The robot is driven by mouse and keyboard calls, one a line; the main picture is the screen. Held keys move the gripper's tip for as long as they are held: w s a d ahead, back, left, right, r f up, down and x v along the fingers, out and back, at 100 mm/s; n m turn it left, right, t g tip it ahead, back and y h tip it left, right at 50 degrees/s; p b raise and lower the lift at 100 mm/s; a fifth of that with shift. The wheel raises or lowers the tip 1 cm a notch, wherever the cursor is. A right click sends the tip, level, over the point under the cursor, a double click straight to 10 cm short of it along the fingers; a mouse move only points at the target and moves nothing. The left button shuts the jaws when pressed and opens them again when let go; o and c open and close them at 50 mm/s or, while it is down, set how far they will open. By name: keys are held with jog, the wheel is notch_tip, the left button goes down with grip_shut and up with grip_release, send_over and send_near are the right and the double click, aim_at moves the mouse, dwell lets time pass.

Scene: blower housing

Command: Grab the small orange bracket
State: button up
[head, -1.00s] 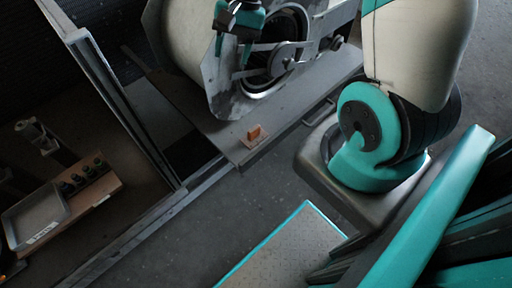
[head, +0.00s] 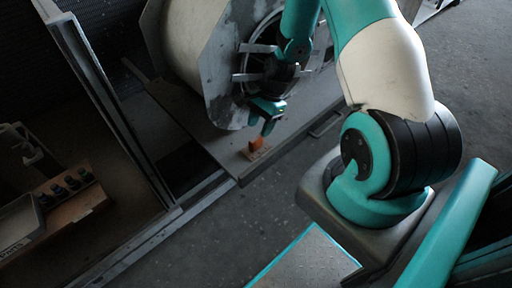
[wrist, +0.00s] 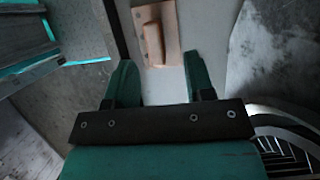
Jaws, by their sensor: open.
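The small orange bracket (head: 256,143) sits on the corner of the grey base plate (head: 228,166) in front of the blower housing. In the wrist view the bracket (wrist: 153,42) lies beyond the fingertips, toward the top middle, with its flat foot and raised part showing. My gripper (head: 267,127) is close above it in the head view, slightly up and right of it. In the wrist view my gripper (wrist: 157,75) has its two teal fingers apart, with nothing between them. The bracket looks clear of both fingers.
The large round blower housing (head: 200,60) stands right behind the bracket. A handle (head: 325,123) juts from the plate's edge. A metal frame post (head: 110,105) rises at left, with a wooden block of dark knobs (head: 68,195) and a tray (head: 18,228) beyond. Open floor lies in front.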

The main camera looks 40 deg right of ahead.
aim_at(257, 137)
jog(key=x, duration=0.2)
jog(key=b+x, duration=0.1)
jog(key=x, duration=0.2)
jog(key=shift+s+a+f+b, duration=0.1)
jog(key=shift+s+f+b, duration=0.15)
jog(key=shift+f+b, duration=0.1)
jog(key=shift+c, duration=0.2)
grip_shut()
